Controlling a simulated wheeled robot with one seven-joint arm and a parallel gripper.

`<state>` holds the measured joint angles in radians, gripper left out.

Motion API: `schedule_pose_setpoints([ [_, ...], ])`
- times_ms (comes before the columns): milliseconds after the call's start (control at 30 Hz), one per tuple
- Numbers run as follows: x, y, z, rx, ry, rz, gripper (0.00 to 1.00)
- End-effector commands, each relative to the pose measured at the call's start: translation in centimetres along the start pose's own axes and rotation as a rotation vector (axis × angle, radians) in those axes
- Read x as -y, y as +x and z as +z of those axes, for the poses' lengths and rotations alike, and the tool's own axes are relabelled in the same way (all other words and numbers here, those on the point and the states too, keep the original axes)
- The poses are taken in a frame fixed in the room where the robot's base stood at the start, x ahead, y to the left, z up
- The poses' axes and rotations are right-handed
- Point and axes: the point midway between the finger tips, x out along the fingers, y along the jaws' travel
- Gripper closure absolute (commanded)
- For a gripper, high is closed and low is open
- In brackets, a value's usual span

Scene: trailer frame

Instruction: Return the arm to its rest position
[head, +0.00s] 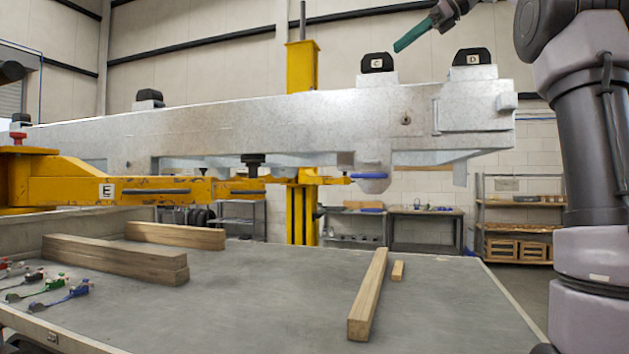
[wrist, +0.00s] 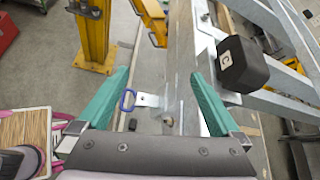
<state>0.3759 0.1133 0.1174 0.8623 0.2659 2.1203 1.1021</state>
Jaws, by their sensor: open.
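My gripper (head: 412,35) is raised at the upper right of the head view, with its green fingers pointing down and left. The wrist view shows my gripper (wrist: 160,73) with its two green fingers spread wide and nothing held between them. My arm (head: 597,130) stands bent along the right edge of the head view. The gripper is above the galvanized trailer frame beam (head: 270,122), close to the black cap marked C (head: 377,62). In the wrist view the C cap (wrist: 240,66) lies just right of the right finger.
The cap marked D (head: 472,57) is on the beam near my arm. A yellow clamp (head: 140,186) and yellow post (head: 302,66) stand by the beam. A grey table (head: 270,275) holds wooden bars (head: 368,295) and small coloured clamps (head: 60,293). A blue handle (wrist: 128,100) shows between the fingers, lower down.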

Motion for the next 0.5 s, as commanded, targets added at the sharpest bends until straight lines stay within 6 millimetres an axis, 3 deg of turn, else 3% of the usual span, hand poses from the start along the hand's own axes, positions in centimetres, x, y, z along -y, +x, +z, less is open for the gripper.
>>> schedule_pose_setpoints([
  [133,-2.7,2.4,-2.2,-0.103,-0.155,-0.027,0.00],
  [267,-6.5,4.7,-6.1,-0.233,-0.359,-0.036,0.00],
  [500,-15.4,7.8,-15.9,-0.468,-0.783,0.032,0.00],
])
